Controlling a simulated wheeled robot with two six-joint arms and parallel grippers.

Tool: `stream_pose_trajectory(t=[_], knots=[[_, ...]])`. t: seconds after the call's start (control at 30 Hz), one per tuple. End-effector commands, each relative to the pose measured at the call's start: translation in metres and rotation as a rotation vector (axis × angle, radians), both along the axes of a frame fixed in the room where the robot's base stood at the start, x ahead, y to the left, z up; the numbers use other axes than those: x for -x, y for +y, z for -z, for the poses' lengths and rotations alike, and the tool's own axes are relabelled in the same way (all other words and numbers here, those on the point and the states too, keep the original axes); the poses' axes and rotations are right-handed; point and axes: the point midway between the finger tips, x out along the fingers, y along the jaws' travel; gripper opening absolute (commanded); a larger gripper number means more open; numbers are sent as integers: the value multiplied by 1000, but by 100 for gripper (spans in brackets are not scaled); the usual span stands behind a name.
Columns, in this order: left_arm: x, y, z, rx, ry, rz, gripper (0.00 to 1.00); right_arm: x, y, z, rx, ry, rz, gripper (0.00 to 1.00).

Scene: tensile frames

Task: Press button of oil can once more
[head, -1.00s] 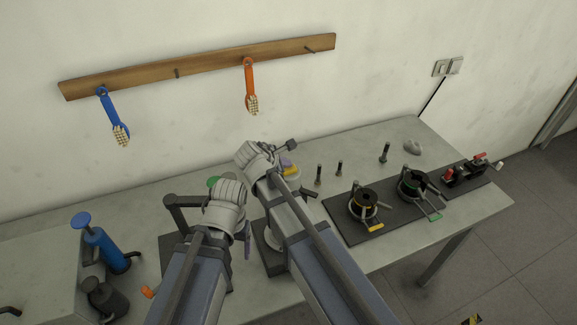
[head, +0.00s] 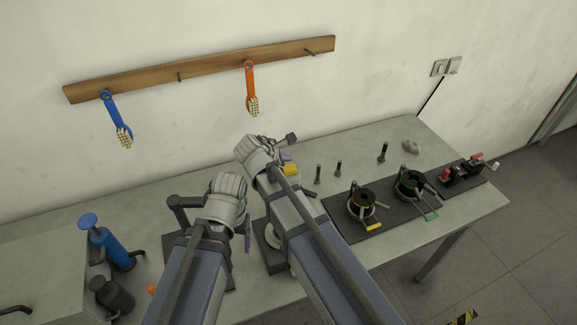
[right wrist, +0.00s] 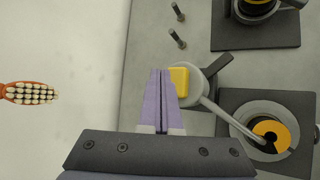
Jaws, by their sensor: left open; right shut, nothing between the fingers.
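In the right wrist view, a round grey body with a yellow button (right wrist: 179,81) on top, which looks like the oil can, sits just right of my right gripper's purple fingertips (right wrist: 160,74). The fingers are shut and empty; I cannot tell if they touch the button. In the head view, the yellow button (head: 291,169) shows beside my right gripper (head: 286,157), with most of the can hidden by my right arm. My left gripper (head: 247,230) is open, lower and to the left, mostly hidden by its own wrist.
Dark plates hold a yellow-marked spool (head: 361,202) and a green-marked spool (head: 410,184). Upright bolts (head: 383,152) stand behind them. A blue pump (head: 112,247) and dark canister (head: 113,297) are at left. Blue (head: 115,120) and orange (head: 251,90) brushes hang on the wall.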

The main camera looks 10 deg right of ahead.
Motion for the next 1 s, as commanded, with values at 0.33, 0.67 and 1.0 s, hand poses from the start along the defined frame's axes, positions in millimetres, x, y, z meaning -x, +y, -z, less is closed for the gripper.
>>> stream_pose_trajectory(t=[0.33,0.67,1.0], knots=[[0,0,-22,0,0,0,81,0,0,-22,0,0,0,0],[0,0,-54,0,0,0,81,0,0,-54,0,0,0,0],[0,0,-60,0,0,0,81,0,0,-60,0,0,0,0]])
